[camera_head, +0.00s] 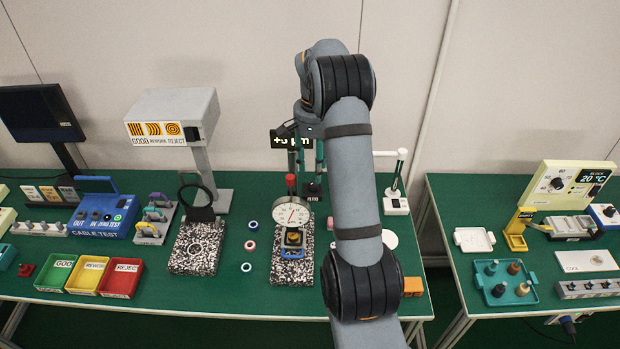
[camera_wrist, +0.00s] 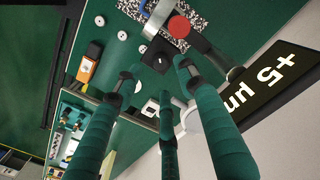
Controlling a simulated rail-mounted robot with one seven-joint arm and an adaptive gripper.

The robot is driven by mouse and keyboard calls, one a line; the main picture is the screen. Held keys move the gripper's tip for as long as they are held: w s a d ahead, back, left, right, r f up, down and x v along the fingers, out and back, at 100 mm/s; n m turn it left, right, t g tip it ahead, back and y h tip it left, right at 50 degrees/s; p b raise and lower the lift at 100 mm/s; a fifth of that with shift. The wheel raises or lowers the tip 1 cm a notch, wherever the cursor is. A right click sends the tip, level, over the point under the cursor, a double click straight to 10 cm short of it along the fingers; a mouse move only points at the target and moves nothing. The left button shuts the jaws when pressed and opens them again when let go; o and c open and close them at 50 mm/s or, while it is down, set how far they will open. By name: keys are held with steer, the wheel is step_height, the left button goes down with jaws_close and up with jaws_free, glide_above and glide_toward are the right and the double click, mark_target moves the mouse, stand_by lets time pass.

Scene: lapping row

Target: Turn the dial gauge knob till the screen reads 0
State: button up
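The screen (camera_head: 279,140) reads +5 µm; it is partly covered in the head view and shows turned on its side in the wrist view (camera_wrist: 272,88). The dial gauge (camera_head: 292,214) has a white round face and stands over a speckled stone plate (camera_head: 290,268). The black knob (camera_wrist: 158,54) with a small white mark shows in the wrist view, beside the red gauge top (camera_wrist: 179,26). My gripper (camera_wrist: 158,76) has its teal fingers spread apart around the knob, above it. I cannot tell whether any fingertip touches it. In the head view my gripper (camera_head: 307,165) is behind the gauge.
My arm hides part of the table right of the gauge. A white-topped stand (camera_head: 396,204) stands close on the right, and an orange box (camera_head: 413,286) lies at the front right. Small rings (camera_head: 250,245) lie left of the plate. A second stone plate (camera_head: 193,262) stands farther left.

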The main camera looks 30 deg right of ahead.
mark_target(314, 183)
steer(key=shift+a+f+p, duration=0.1)
steer(key=shift+f+p, duration=0.25)
steer(key=shift+f, duration=2.25)
steer(key=c, duration=0.3)
jaws_close()
